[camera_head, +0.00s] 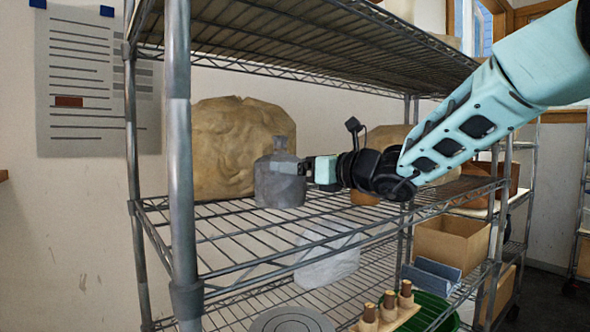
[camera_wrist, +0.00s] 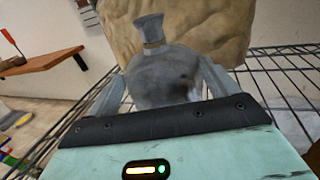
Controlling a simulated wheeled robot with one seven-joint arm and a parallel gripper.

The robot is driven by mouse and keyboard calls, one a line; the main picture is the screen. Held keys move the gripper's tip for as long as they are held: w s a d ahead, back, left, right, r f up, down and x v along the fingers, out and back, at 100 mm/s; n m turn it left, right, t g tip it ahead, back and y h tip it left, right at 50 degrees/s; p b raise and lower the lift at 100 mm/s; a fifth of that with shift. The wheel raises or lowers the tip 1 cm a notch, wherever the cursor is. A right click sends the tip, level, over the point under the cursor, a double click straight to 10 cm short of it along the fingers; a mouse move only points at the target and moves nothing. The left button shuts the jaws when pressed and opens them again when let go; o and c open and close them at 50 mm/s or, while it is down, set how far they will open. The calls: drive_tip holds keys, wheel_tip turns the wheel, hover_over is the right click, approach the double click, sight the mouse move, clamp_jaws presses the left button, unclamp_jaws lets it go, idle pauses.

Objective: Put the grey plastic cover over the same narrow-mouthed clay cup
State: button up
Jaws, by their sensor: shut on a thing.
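The grey plastic cover (camera_head: 280,185), with a narrow knobbed top, stands upright at the middle wire shelf (camera_head: 235,235), in front of a large tan lump. My gripper (camera_head: 305,168) reaches in from the right and is shut on the cover's side. In the wrist view the cover (camera_wrist: 165,78) sits between my two fingers (camera_wrist: 160,88). Its base looks at or just above the wires; I cannot tell which. No clay cup is visible under it. A small orange-brown clay piece (camera_head: 365,199) shows on the shelf below my wrist, mostly hidden.
The large tan lump (camera_head: 225,140) stands close behind the cover. A shelf post (camera_head: 180,150) rises at the front left, and an upper shelf (camera_head: 300,50) hangs above. Below are a pale crumpled bag (camera_head: 328,260) and a wooden peg rack (camera_head: 388,315). The shelf front is bare.

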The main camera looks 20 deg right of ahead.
drive_tip(key=shift+f, duration=0.1)
drive_tip(key=o, duration=0.8)
drive_tip(key=b+v, duration=0.3)
drive_tip(key=v, duration=1.4)
drive_tip(key=shift+s+d, duration=0.1)
drive_tip(key=shift+d, duration=0.05)
drive_tip(key=shift+d+f, duration=0.1)
